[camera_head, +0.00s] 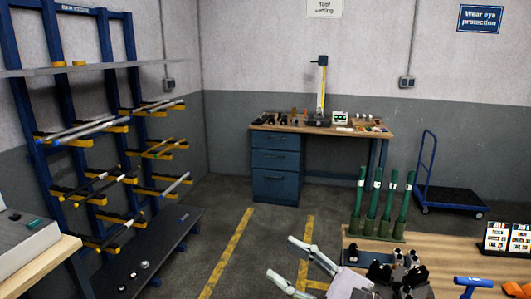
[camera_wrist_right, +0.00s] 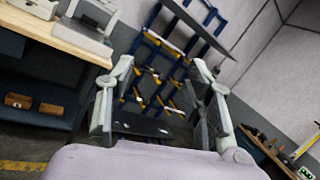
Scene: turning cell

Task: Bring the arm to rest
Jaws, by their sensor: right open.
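My right gripper (camera_head: 280,257) shows at the bottom of the head view, at the left end of the near wooden table. Its two pale fingers are spread apart and point left, over the floor. In the right wrist view the same gripper (camera_wrist_right: 160,85) is open, with nothing between its fingers. The blue bar rack (camera_wrist_right: 150,60) shows beyond the fingers, well away from them. My left gripper is not in view.
The near wooden table (camera_head: 455,262) holds dark parts (camera_head: 398,272), a blue-handled tool (camera_head: 473,284) and small signs (camera_head: 507,238). The bar rack (camera_head: 75,120) is left, a workbench (camera_head: 275,165) behind, a cart (camera_head: 450,199) right. Floor between is clear.

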